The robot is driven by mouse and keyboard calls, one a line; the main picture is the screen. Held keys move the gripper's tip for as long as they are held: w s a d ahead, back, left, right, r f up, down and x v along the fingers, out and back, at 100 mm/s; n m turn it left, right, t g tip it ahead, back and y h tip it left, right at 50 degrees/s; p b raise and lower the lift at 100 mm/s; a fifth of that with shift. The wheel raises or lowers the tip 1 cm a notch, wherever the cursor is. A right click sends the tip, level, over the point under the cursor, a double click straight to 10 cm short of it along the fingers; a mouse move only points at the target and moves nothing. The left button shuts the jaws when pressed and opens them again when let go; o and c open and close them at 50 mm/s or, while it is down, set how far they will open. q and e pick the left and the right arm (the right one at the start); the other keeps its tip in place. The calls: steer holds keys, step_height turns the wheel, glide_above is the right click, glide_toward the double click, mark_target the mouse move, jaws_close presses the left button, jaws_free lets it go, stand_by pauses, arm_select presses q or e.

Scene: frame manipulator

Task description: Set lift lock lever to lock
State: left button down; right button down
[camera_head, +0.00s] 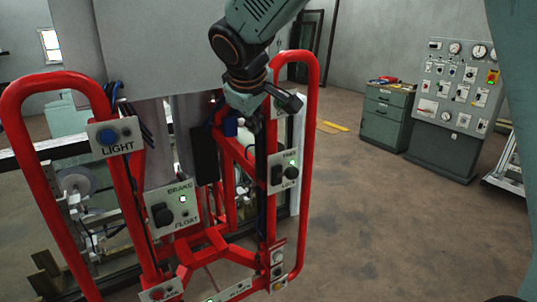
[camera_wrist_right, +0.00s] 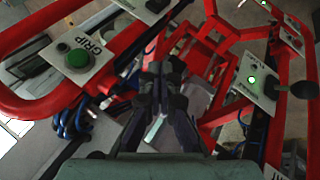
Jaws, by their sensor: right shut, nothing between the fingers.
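The red tubular frame (camera_head: 308,150) carries several control panels. No label reading lift lock is legible. The brake/float panel (camera_head: 175,208) has a black knob and a lit green light. That view also shows a panel with a lit green light (camera_wrist_right: 252,79) and a dark lever or knob (camera_wrist_right: 293,88). My left gripper is not visible.
A light panel (camera_head: 113,135) and a grip panel with a green button (camera_wrist_right: 80,58) are on the frame. Small panels (camera_head: 277,262) sit low on it. A grey-green cabinet (camera_head: 385,118) and a gauge console (camera_head: 455,95) stand behind right. The floor between is clear.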

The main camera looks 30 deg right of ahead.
steer(key=g, duration=0.1)
glide_toward(285, 170)
steer(key=w+a+r, duration=0.1)
steer(key=w+a, duration=0.1)
steer(key=w, duration=0.1)
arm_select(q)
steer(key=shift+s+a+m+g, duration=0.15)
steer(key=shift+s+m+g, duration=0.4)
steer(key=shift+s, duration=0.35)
arm_select(e)
steer(key=shift+h, duration=0.3)
steer(key=d+f, duration=0.1)
steer(key=f, duration=0.1)
steer(key=d+f, duration=0.1)
steer(key=f, duration=0.1)
steer(key=d+f, duration=0.1)
steer(key=shift+s+d+f, duration=0.15)
steer(key=shift+d+f, duration=0.15)
steer(key=shift+f, duration=0.1)
